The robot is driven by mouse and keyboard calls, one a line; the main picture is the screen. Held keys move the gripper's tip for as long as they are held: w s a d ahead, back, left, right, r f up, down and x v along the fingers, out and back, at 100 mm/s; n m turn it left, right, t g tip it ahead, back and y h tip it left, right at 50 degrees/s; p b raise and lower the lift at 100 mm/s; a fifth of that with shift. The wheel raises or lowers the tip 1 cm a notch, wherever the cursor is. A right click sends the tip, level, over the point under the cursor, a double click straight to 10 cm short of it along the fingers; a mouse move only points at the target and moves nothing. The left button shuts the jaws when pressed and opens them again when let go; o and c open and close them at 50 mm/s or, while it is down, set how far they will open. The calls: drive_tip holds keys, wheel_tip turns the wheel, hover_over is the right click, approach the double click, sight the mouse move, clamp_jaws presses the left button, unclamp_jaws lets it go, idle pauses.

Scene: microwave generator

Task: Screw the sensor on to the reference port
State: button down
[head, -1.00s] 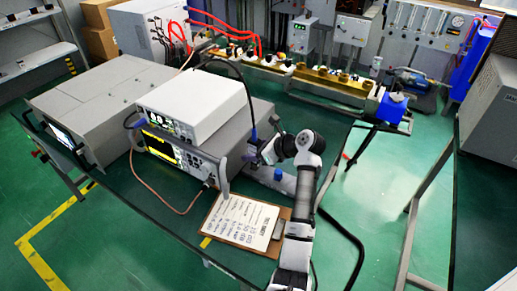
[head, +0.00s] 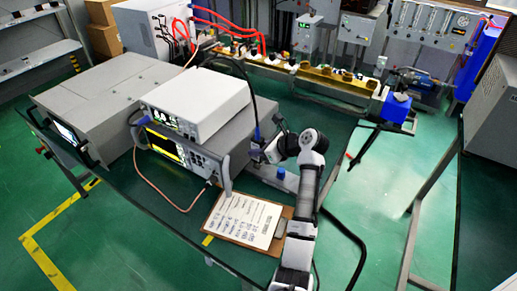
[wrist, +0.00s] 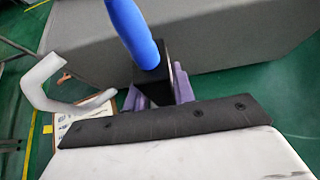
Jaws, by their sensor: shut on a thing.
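My gripper (head: 257,152) is at the right side of the instrument stack, near the grey lower unit's front right corner. In the wrist view its purple fingers (wrist: 163,93) are shut on a black block-shaped sensor (wrist: 153,75). A thick blue cable end (wrist: 135,30) rises from the sensor. In the head view a dark cable loops from this blue part (head: 257,134) over the white meter (head: 195,103). The white meter lies on the grey unit (head: 190,155), which has a lit yellow screen. I cannot make out the reference port; the sensor's connector end is hidden.
A copper-coloured cable (head: 163,203) runs to a connector on the grey unit's front. A clipboard (head: 245,219) lies in front of the stack. A small blue-capped item (head: 281,173) stands beside my arm. A large grey box (head: 90,105) fills the left.

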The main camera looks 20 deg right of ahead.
sight(260, 138)
drive_tip(key=shift+r, duration=0.25)
idle(0.4)
drive_tip(key=shift+r+p, duration=1.05)
drive_tip(key=shift+p, duration=0.45)
drive_tip(key=shift+r, duration=0.95)
